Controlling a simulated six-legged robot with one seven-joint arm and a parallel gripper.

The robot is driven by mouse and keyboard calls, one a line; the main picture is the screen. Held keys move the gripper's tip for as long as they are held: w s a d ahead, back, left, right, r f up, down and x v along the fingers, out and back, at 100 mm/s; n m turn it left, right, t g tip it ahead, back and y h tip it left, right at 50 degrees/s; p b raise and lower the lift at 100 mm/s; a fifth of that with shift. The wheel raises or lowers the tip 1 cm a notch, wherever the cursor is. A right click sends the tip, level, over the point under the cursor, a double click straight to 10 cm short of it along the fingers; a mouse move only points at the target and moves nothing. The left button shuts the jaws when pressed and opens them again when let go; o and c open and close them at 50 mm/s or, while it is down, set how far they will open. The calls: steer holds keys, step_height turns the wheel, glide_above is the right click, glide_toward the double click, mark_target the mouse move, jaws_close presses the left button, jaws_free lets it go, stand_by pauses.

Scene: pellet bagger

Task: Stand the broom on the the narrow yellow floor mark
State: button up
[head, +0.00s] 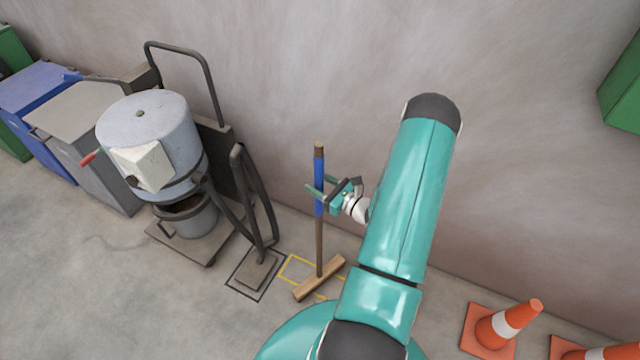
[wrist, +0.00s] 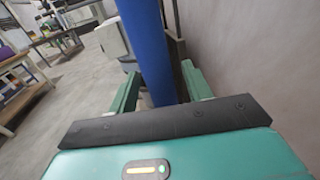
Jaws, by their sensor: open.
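The broom (head: 319,238) stands upright near the wall, with a blue grip on its upper handle and a wooden head on the floor. Its head lies at an angle across the narrow yellow floor mark (head: 291,262), a yellow outline partly hidden by the broom head and my arm. My gripper (head: 317,193) is open, with one finger on each side of the blue grip. In the wrist view the blue grip (wrist: 147,45) rises between the two green fingers. I cannot tell whether either finger touches it.
Left of the mark, a black floor outline (head: 232,287) holds the foot of a dark upright tool (head: 257,215). A grey drum machine (head: 150,135) on a cart stands further left. Orange cones (head: 505,325) stand at the lower right. The wall is close behind the broom.

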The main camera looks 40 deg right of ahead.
steer(key=shift+r, duration=0.1)
steer(key=shift+s+r, duration=0.1)
steer(key=shift+s, duration=0.1)
steer(key=s+d, duration=0.2)
steer(key=s, duration=1)
steer(key=w+a+r+n+g+y, duration=0.35)
steer(key=a+r+n+g, duration=0.25)
steer(key=a+r+n, duration=0.4)
steer(key=w+a+r+n+g+y, duration=0.3)
steer(key=a+r+n+g+y, duration=0.35)
steer(key=a, duration=0.55)
steer(key=s+a+r+n+h, duration=0.4)
steer(key=a+r+n+h, duration=0.2)
steer(key=r+n, duration=0.3)
steer(key=s+a+r+n+h, duration=0.5)
steer(key=a+r+n+h, duration=0.1)
steer(key=r+n, duration=0.3)
steer(key=shift+r+h, duration=0.25)
steer(key=shift+h, duration=0.05)
